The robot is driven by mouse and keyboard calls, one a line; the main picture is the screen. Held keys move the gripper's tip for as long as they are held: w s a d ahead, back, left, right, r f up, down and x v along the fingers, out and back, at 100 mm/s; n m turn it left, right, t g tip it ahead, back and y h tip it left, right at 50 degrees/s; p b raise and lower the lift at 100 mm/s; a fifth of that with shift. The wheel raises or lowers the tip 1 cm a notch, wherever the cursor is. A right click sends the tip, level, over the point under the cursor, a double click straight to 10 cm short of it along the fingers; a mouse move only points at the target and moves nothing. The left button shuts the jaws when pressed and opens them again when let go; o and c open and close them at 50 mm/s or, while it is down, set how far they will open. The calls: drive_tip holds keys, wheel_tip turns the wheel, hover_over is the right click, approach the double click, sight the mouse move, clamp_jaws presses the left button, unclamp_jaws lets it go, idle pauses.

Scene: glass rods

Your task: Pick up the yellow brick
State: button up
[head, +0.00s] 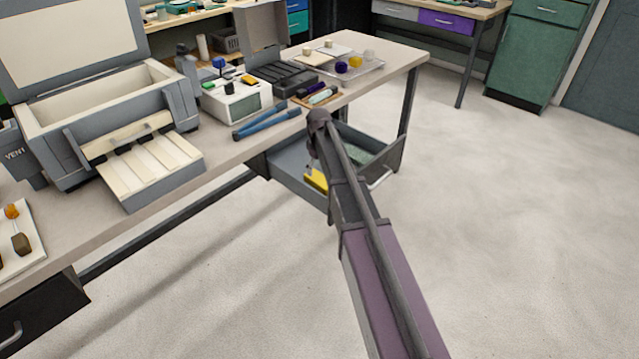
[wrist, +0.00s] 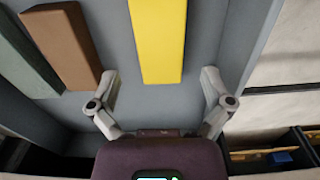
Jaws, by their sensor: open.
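The yellow brick (wrist: 158,40) lies in an open grey drawer (wrist: 205,45), long and flat, in the upper middle of the wrist view. In the head view a part of the yellow brick (head: 316,180) shows inside the drawer, partly hidden by my arm. My gripper (wrist: 161,75) is open, with one finger on each side of the brick's near end in the wrist view. The fingers appear apart from the brick. How high they are above it I cannot tell. In the head view the gripper is hidden behind my arm.
A brown brick (wrist: 62,45) and a green brick (wrist: 22,60) lie left of the yellow one in the drawer. The drawer wall (wrist: 258,40) runs close on the right. The workbench (head: 225,150) above holds a kiln-like box (head: 110,110), blue-handled tongs (head: 267,124) and trays.

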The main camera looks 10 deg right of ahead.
sight(320, 179)
drive_tip(key=shift+s+d+f+b, duration=0.1)
drive_tip(key=shift+s+f+b, duration=0.05)
drive_tip(key=shift+f+b, duration=2.3)
drive_tip(key=c, duration=1.2)
